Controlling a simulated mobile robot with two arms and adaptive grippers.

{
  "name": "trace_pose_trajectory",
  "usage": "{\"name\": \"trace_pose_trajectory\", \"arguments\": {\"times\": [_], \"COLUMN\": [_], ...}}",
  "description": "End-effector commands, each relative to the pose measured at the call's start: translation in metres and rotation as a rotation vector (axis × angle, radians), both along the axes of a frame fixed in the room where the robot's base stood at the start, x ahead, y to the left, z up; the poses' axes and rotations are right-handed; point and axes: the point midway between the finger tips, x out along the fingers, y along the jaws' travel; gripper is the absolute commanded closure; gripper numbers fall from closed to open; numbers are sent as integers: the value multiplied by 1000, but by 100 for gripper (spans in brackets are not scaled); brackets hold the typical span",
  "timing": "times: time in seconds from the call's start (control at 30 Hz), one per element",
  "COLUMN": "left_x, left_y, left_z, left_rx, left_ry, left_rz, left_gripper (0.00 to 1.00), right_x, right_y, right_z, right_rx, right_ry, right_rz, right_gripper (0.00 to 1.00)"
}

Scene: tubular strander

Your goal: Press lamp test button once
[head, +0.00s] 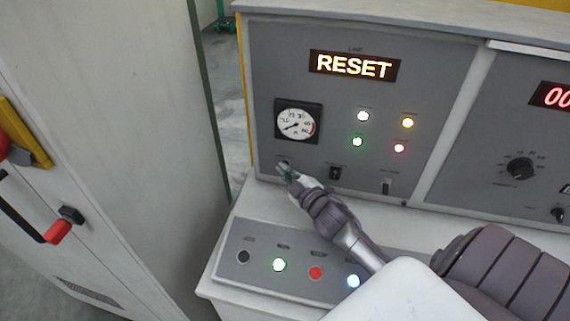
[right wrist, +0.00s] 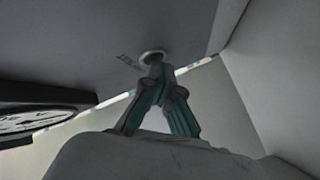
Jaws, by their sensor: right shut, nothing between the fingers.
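My right gripper (head: 288,173) is shut and empty, its fingertips at the lower left of the grey upright panel (head: 440,80), below the round gauge. In the right wrist view the closed fingertips (right wrist: 156,72) are right at a small round button with a pale ring (right wrist: 152,53) and partly cover it. I cannot tell whether they touch it or whether it is pushed in. Its label is too small to read. Four panel lamps glow: white (head: 363,116), yellow (head: 408,123), green (head: 358,141) and red (head: 399,148). My left gripper is not in view.
An orange display (head: 354,66) reads RESET. The gauge (head: 298,122) is just above my gripper; a switch (head: 335,173) is right of it. A lower console (head: 260,248) carries black, green, red and blue-white buttons. A tall cabinet (head: 120,120) stands at the left.

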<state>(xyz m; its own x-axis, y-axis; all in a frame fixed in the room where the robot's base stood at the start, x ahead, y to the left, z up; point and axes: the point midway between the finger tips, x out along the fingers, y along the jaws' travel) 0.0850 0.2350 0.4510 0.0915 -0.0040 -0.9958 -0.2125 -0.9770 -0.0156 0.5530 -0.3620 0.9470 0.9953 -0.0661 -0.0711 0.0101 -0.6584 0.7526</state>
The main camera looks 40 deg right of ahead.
Motion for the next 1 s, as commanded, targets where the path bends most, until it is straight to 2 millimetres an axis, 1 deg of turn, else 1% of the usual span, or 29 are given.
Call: {"name": "trace_pose_trajectory", "arguments": {"times": [0.3, 0.67, 0.77, 1.0], "left_x": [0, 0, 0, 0], "left_y": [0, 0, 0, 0], "left_z": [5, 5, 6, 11], "left_rx": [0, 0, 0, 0], "left_ry": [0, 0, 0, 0], "left_rz": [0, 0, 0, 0], "left_gripper": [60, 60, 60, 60], "right_x": [-9, -11, -15, -31], "right_y": [10, 12, 17, 36], "right_z": [1, 0, 0, 0], "right_rx": [1, 0, 3, 4], "right_ry": [1, 0, 0, 0], "right_rz": [-1, 0, 0, 0], "right_gripper": [100, 100, 100, 100]}}
